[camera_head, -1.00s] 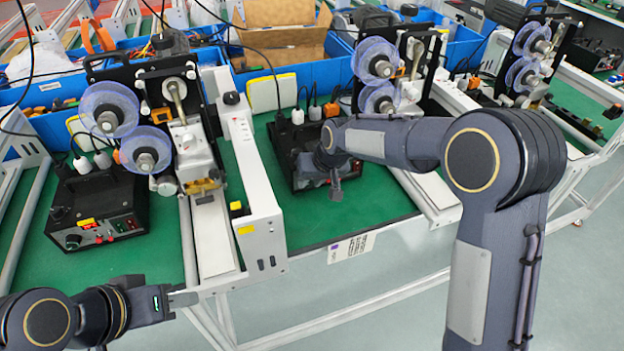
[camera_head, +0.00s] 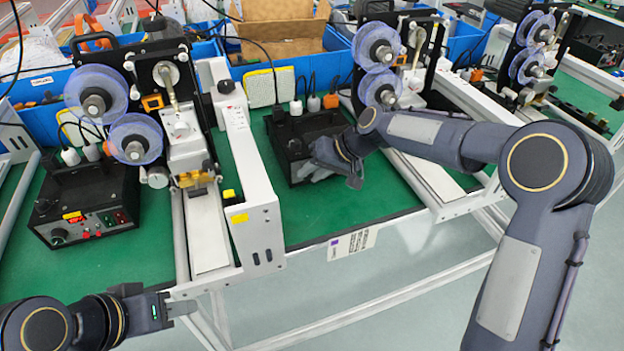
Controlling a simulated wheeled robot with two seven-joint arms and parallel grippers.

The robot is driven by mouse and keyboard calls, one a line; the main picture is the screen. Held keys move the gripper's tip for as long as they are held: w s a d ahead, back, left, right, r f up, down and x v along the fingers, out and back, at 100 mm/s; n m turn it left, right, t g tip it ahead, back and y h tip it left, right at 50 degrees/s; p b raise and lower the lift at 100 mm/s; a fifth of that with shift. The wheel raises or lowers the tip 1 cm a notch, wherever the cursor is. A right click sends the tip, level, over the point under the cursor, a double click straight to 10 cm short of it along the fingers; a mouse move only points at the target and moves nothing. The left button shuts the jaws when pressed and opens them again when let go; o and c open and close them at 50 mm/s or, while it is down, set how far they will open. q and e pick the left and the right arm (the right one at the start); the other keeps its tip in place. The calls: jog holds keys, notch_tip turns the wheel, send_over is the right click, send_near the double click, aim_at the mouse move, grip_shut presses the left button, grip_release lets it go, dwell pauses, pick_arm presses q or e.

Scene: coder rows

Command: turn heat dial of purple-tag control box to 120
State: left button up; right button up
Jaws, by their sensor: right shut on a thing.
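The control box (camera_head: 283,132) is black and stands on the green bench top in the middle. A white label with a purple mark (camera_head: 349,243) is on the bench's front edge before it. My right gripper (camera_head: 312,170) reaches in from the right and is shut at the box's front face. The heat dial there is hidden behind the gripper, so its setting cannot be read. My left gripper (camera_head: 186,308) is at lower left, in front of the bench and away from the box. Its finger gap cannot be made out.
A machine with clear blue reels (camera_head: 97,97) and a white rail unit (camera_head: 245,180) stand between the boxes. Another reel machine (camera_head: 378,50) is right of the middle box.

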jog(key=shift+d+f+m+y+b, duration=0.2)
jog(key=shift+m+y+b, duration=0.1)
jog(key=shift+y+b, duration=0.85)
jog(key=o, duration=0.7)
jog(key=shift+r, duration=0.1)
jog(key=v, duration=0.7)
jog(key=shift+d+r, duration=0.25)
jog(key=shift+d, duration=0.05)
jog(key=shift+w, duration=0.1)
